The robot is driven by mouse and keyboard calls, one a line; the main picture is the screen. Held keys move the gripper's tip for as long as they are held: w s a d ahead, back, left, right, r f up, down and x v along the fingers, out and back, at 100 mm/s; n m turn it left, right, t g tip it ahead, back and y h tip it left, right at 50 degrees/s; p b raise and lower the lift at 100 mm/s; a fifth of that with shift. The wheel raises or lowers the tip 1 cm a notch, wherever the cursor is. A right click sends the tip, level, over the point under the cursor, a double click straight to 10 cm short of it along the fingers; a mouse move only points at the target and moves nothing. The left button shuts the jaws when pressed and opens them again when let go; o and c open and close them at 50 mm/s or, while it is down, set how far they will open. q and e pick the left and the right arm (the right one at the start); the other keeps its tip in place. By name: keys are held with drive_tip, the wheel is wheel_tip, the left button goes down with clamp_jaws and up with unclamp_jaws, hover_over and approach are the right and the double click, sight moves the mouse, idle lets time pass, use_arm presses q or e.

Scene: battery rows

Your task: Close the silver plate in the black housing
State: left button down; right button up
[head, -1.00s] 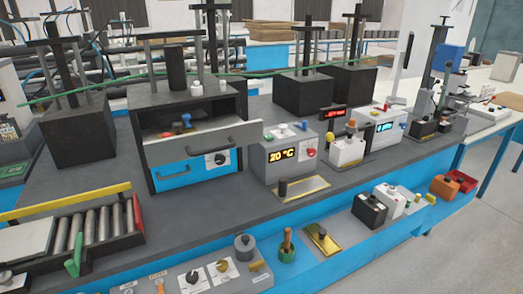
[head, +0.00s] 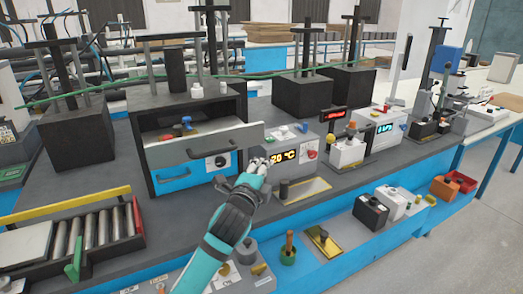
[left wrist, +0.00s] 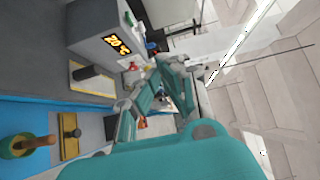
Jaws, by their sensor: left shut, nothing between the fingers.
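The black housing (head: 200,104) stands left of the middle in the head view. Its silver plate (head: 172,153) with a dark bar handle (head: 211,147) stands out from the front, leaving a gap above it with small coloured items inside. Below is a blue front with a dial panel (head: 217,162). My left gripper (head: 258,165) is shut and empty, just right of the plate's lower right end, in front of the 20 °C box. In the left wrist view my gripper (left wrist: 152,98) shows edge-on; the housing is not seen there. My right gripper is not in view.
The grey 20 °C box (head: 285,150) stands right behind my gripper; it also shows in the left wrist view (left wrist: 97,42). A roller tray (head: 75,238) lies at the left. A blue-edged lower shelf in front holds several small devices, including a green pot with a wooden handle (head: 288,250).

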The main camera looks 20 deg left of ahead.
use_arm(q)
drive_tip(key=w+a+p, duration=0.1)
drive_tip(key=w+a, duration=0.2)
drive_tip(key=w, duration=0.4)
drive_tip(key=shift+w+a+p, duration=0.3)
use_arm(e)
drive_tip(key=shift+d+r, duration=0.2)
drive_tip(key=shift+r, duration=0.3)
drive_tip(key=shift+d+r, duration=0.2)
drive_tip(key=shift+r, duration=0.25)
